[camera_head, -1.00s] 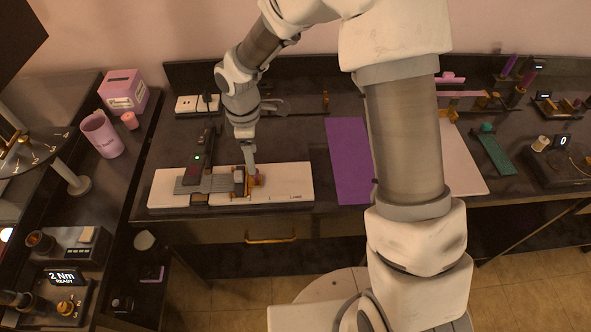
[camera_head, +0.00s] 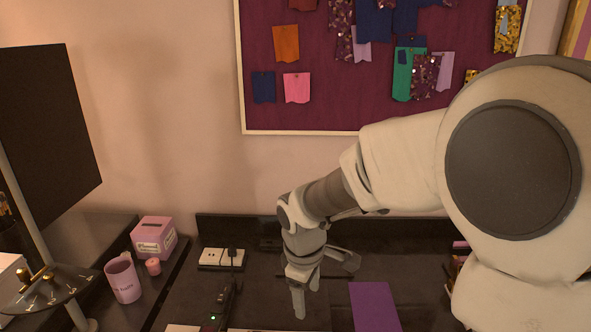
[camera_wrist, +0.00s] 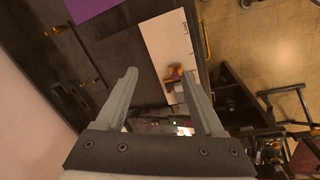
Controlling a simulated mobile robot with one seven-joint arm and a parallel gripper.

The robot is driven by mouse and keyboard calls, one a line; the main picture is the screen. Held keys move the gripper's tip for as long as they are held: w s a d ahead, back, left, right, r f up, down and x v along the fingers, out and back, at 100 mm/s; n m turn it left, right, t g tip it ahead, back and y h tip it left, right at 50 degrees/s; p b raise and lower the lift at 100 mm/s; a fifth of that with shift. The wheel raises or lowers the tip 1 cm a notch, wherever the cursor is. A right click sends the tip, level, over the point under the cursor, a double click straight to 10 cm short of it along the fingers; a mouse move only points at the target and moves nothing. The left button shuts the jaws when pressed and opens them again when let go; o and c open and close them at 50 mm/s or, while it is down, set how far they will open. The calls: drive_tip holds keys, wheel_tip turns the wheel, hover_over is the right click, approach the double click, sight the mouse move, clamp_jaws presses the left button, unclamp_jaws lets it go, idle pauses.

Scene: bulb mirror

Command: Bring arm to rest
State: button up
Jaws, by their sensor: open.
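My gripper (camera_wrist: 160,90) is open and empty in the wrist view, its two grey fingers spread apart with nothing between them but the view down to the bench. In the head view my gripper (camera_head: 299,300) hangs above the dark bench (camera_head: 270,290), pointing down. Below and beyond the fingers, the wrist view shows a white board (camera_wrist: 165,40) with a small orange and reddish part (camera_wrist: 172,82) on it. In the head view only a thin strip of that board shows at the bottom edge.
A purple mat (camera_head: 375,308) lies right of my gripper. A black device with a green light (camera_head: 222,305) and a power strip (camera_head: 221,258) are to the left. A pink mug (camera_head: 123,280) and pink box (camera_head: 154,237) stand farther left. A pinboard (camera_head: 330,100) hangs on the wall.

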drive_tip(key=s+d+r+m+t, duration=0.2)
drive_tip(key=s+d+r+m, duration=0.3)
drive_tip(key=s, duration=0.3)
drive_tip(key=s+d+r+m+t, duration=0.2)
drive_tip(key=s+d+r+m, duration=0.4)
drive_tip(key=s+r+m, duration=0.1)
drive_tip(key=shift+s+d+r+m+y, duration=0.35)
drive_tip(key=shift+s+r, duration=0.25)
drive_tip(key=shift+s, duration=0.4)
